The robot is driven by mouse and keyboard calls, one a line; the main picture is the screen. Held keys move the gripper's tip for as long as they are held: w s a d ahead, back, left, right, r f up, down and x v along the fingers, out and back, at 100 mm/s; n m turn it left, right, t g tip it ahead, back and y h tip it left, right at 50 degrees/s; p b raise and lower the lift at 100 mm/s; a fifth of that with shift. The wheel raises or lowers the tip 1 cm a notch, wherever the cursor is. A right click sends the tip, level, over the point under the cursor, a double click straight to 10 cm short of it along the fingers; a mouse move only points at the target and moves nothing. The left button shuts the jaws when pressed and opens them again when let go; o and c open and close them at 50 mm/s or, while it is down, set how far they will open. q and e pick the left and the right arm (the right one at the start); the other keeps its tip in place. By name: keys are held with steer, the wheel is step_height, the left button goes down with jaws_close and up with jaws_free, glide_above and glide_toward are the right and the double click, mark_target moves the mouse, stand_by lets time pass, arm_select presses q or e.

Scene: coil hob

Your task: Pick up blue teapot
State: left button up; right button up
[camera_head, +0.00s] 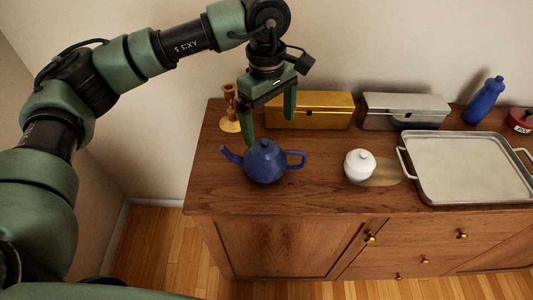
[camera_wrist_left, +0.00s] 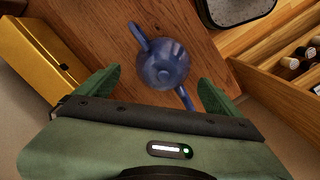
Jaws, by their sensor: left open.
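The blue teapot (camera_head: 265,162) stands upright on the wooden cabinet top, with its spout to the left and its handle to the right. My left gripper (camera_head: 268,124) is open above and slightly behind the teapot, fingers pointing down. In the left wrist view the teapot (camera_wrist_left: 162,64) lies ahead of and between the two spread green fingers (camera_wrist_left: 160,90), with nothing held. Whether a finger touches it cannot be told. My right gripper is not in view.
A gold box (camera_head: 312,110) and a silver box (camera_head: 402,111) stand behind. A brass candlestick (camera_head: 230,108) is at the back left. A white lidded pot (camera_head: 359,165) and a metal tray (camera_head: 470,168) are to the right. A blue bottle (camera_head: 484,101) stands at the back right.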

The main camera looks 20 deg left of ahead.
mark_target(264, 141)
arm_select(q)
steer(key=shift+w+a+y, duration=0.15)
steer(key=shift+a+y, duration=0.15)
steer(key=shift+a, duration=0.4)
steer(key=shift+f, duration=0.35)
steer(key=f+p, duration=0.2)
steer(key=f, duration=0.3)
steer(key=shift+s+f, duration=0.2)
steer(key=shift+f, duration=0.55)
steer(key=shift+d, duration=0.1)
jaws_close()
steer(key=shift+r, duration=0.15)
